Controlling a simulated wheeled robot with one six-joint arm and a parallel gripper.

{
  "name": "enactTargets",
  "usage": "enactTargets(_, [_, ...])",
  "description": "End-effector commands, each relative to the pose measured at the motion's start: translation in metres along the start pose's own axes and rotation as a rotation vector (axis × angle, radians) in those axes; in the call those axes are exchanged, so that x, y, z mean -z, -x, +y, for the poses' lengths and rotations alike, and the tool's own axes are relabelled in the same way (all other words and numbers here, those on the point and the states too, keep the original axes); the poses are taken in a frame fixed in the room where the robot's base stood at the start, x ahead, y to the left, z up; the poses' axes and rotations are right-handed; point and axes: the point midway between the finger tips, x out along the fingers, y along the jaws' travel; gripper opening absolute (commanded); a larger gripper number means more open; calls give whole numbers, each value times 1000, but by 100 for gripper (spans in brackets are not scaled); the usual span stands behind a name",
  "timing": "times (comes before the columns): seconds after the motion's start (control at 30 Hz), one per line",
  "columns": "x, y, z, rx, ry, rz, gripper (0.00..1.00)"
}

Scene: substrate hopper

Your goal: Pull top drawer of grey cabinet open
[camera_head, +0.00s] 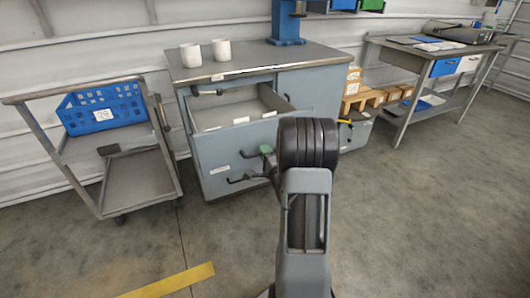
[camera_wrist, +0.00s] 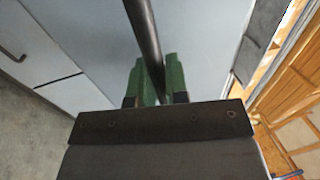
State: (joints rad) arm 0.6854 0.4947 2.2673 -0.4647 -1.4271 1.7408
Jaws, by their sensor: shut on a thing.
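The grey cabinet (camera_head: 300,88) stands in the middle of the head view. A drawer (camera_head: 240,110) under its worktop stands open, with its empty-looking inside showing. My gripper (camera_head: 266,150) is at the front of this drawer, partly hidden behind my arm. In the wrist view its green fingers (camera_wrist: 155,82) are shut on a dark bar handle (camera_wrist: 143,25), one finger on each side. Another dark handle (camera_head: 243,180) shows lower on the cabinet front.
Two white mugs (camera_head: 205,52) and a blue machine base (camera_head: 286,25) stand on the cabinet. A cart with a blue crate (camera_head: 100,108) is at left. Boxes (camera_head: 380,97) and a workbench (camera_head: 405,60) are at right. The floor in front is clear.

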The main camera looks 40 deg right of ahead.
Motion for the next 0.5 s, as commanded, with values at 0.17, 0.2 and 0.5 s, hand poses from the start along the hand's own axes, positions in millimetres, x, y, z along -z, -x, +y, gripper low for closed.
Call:
enactTargets(0.17, [1,0,0,0,0,4,25])
enactTargets(0.2, [1,0,0,0,0,3,29])
enactTargets(0.5, [0,0,0,0,0,0,39])
